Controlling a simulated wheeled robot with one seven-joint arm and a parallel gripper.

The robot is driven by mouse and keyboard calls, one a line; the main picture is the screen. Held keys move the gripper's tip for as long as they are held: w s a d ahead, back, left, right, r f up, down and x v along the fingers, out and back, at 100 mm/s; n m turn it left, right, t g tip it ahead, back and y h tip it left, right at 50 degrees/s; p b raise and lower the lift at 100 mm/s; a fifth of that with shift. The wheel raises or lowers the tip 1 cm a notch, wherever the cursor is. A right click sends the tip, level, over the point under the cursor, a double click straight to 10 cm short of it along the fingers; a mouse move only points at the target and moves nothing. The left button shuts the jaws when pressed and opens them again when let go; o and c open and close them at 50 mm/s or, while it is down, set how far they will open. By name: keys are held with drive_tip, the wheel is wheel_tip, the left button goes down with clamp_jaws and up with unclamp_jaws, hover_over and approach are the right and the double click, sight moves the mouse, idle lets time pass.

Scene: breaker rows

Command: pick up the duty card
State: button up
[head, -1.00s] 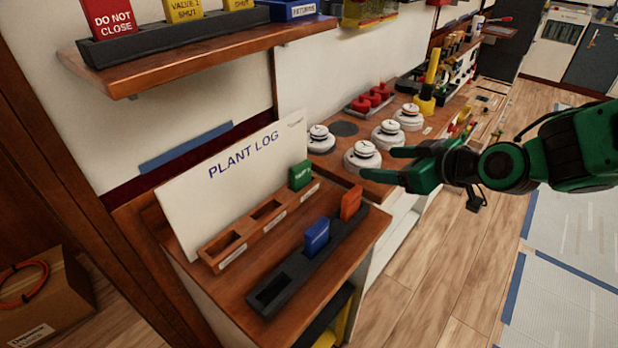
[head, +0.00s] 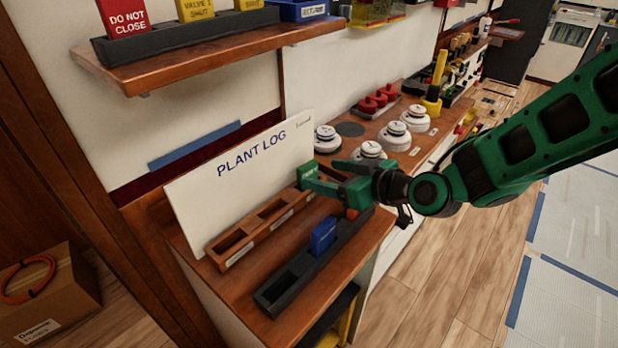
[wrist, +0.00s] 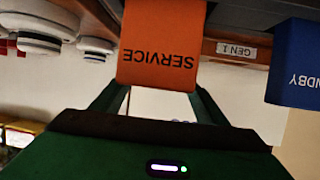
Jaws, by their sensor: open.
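A green card (head: 307,174), its lettering too small to read surely, stands in the right slot of the wooden rack (head: 222,254) below the PLANT LOG board; I take it as the duty card. My gripper (head: 328,175) is open, with its fingertips close to the card's right side; I cannot tell whether they touch it. In the wrist view an orange SERVICE card (wrist: 160,45) covers the fingertips, and the green card is hidden there. In the head view my gripper mostly covers the orange card (head: 352,214).
A blue card (head: 322,236), marked STANDBY in the wrist view (wrist: 293,65), stands in the dark front rack (head: 277,291). White round knobs (head: 396,136) stand behind my gripper. The PLANT LOG board (head: 240,170) leans behind the wooden rack. A shelf (head: 200,58) overhangs at upper left.

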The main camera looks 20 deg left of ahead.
sight(311, 173)
drive_tip(key=x, duration=0.4)
drive_tip(key=shift+s+a+f, duration=0.1)
drive_tip(key=shift+a+f, duration=0.05)
drive_tip(key=shift+f, duration=0.05)
drive_tip(key=c, duration=1.2)
drive_tip(key=shift+o, duration=0.2)
